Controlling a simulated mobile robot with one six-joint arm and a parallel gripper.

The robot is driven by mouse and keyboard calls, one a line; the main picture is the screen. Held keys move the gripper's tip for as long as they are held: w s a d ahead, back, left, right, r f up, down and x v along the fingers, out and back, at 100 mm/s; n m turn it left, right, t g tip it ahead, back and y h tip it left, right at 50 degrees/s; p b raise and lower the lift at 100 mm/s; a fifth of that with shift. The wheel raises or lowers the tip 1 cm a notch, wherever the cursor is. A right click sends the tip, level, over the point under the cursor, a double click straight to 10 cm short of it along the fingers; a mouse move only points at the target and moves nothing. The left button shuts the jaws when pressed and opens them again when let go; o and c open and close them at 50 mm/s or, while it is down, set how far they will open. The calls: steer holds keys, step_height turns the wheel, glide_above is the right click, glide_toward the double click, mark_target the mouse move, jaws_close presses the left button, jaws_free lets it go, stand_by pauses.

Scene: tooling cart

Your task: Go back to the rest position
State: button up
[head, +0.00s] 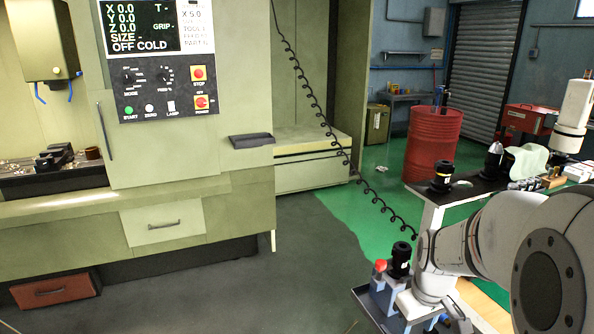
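My arm fills the lower right of the head view, with a large grey joint close to the camera. A white section of what seems to be an arm stands at the right edge, above the far end of the cart top. I cannot make out gripper fingers anywhere, so what my gripper holds, if anything, is not visible. The tooling cart (432,216) is at the right, partly hidden behind my arm. A black tool holder (442,177) stands on its near corner and a dark pointed tool (493,161) stands farther back.
A machine with a control panel (165,60) fills the left. A black tool holder (400,259) and a red-topped item (380,266) stand low beside my arm. A red drum (433,143) is behind the cart. The grey floor (290,270) in the middle is clear.

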steer(key=s+a+r+m+t, duration=0.1)
steer(key=s+a+r+m, duration=0.2)
steer(key=s+a+r, duration=0.4)
steer(key=s+a, duration=0.3)
steer(key=shift+t, duration=0.4)
steer(key=shift+d, duration=0.1)
steer(key=shift+c, duration=0.2)
